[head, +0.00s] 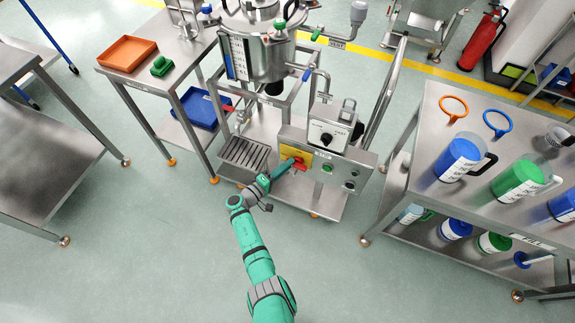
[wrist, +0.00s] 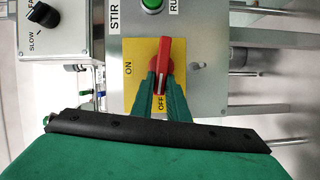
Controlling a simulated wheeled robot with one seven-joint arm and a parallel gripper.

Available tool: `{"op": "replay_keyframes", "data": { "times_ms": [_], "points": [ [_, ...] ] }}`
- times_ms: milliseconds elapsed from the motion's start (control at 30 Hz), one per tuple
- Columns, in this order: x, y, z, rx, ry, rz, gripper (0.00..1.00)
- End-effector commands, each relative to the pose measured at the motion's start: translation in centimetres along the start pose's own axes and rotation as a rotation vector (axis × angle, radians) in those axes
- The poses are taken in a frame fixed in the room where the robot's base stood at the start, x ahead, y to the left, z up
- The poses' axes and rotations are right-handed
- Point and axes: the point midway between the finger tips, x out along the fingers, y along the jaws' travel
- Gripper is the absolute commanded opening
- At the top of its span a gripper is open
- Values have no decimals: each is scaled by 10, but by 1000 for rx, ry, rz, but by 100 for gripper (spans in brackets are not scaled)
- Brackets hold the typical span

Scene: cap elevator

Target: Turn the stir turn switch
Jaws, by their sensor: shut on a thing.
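The stir turn switch is a red handle (wrist: 164,52) with a white line, on a yellow plate (wrist: 139,55) marked ON and OFF. In the wrist view the handle stands upright in the picture, its lower end by the OFF mark. The switch also shows in the head view (head: 301,164), on the front of the steel control panel (head: 340,166). My gripper (wrist: 162,84) is shut on the handle's lower part, one green finger on each side. In the head view my gripper (head: 287,165) reaches the panel from the lower left.
A green button (wrist: 152,4) sits beside the switch under the STIR label. A black speed knob (wrist: 43,14) is on a raised box beside the panel. A slatted tray (head: 245,153) lies left of the panel. A steel cart with jugs (head: 460,160) stands right; floor in front is clear.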

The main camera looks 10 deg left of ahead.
Motion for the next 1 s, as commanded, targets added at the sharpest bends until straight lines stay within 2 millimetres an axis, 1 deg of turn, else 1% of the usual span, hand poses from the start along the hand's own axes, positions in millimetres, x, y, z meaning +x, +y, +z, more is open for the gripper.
{"op": "replay_keyframes", "data": {
  "times_ms": [100, 300, 867, 900, 967, 1000],
  "points": [
    [0, -2, 1, -59, -3, 25, 0],
    [0, -4, 2, -122, -4, 51, 0],
    [0, -5, 2, -148, -4, 61, 0],
    [0, -5, 2, -148, -4, 61, 19],
    [0, -5, 2, -148, -4, 61, 33],
    [0, -5, 2, -148, -3, 61, 33]
  ]
}}
